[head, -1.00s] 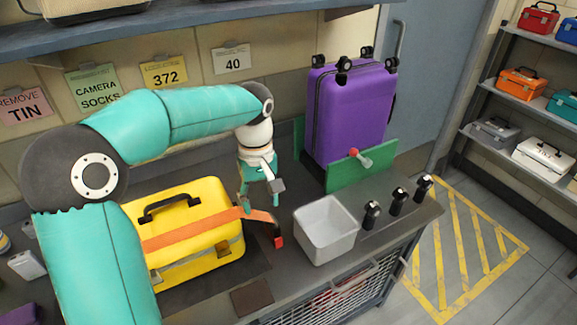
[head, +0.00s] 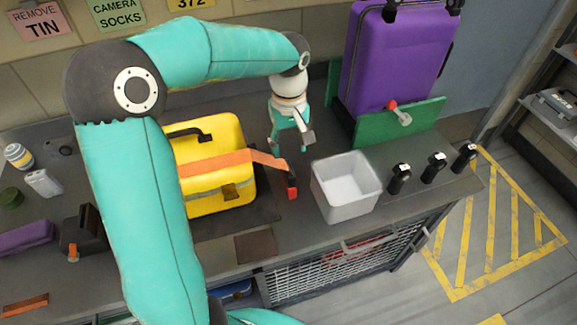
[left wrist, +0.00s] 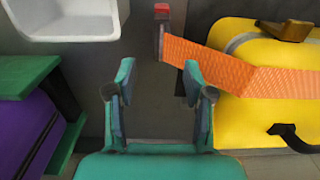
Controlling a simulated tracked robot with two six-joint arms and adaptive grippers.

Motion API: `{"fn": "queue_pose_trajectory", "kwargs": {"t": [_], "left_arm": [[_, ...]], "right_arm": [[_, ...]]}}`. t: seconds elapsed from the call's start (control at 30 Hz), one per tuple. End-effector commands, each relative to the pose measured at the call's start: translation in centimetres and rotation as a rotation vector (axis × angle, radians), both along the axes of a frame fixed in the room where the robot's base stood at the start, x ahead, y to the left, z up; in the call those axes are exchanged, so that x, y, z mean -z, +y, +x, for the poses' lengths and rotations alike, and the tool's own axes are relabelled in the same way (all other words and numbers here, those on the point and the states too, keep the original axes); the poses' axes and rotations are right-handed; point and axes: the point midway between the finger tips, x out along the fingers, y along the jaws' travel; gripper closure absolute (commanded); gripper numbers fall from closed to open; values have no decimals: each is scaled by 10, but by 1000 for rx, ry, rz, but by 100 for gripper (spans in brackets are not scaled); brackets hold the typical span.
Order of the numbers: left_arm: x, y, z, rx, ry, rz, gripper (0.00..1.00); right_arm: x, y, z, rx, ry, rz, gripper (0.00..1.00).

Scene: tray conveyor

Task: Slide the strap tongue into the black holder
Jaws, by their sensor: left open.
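An orange strap (head: 229,162) lies across the yellow case (head: 218,134) and reaches out past its right side. Its free end has a dark piece with a red tip (head: 291,193); the strap (left wrist: 240,73) and red tip (left wrist: 161,9) also show in the left wrist view. My left gripper (head: 289,147) is open and empty, pointing down just behind the strap end. In the left wrist view its fingers (left wrist: 158,75) are apart, with the strap end beyond the right finger. A black block (head: 84,232) with an orange tab stands left on the bench; I cannot tell whether it is the holder. My right gripper is not in view.
A white bin (head: 347,211) stands right of the strap end. Behind it are a purple suitcase (head: 393,62) and a green panel (head: 400,129). Several black knobs (head: 399,178) line the bench's right end. Small items lie at the left. Bare bench shows between case and bin.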

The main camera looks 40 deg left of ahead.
Motion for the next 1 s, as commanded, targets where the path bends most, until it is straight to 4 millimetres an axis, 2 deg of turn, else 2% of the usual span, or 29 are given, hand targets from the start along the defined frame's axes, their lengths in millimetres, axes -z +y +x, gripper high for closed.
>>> {"fn": "queue_pose_trajectory", "kwargs": {"t": [0.03, 0.2, 0.43, 0.6, 0.9, 1.0], "left_arm": [[12, 0, -1, 0, 5, -2, 48], [44, -1, 0, 1, 5, -1, 48], [76, -1, 0, 2, 4, -1, 48], [86, -1, 0, 1, 0, -1, 48], [88, -1, 1, 1, 0, 0, 48], [87, -1, 1, 2, -1, 0, 65]], "right_arm": [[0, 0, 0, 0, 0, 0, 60], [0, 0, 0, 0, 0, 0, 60], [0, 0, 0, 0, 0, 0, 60], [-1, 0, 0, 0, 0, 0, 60], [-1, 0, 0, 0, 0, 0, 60], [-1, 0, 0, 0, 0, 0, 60]]}}
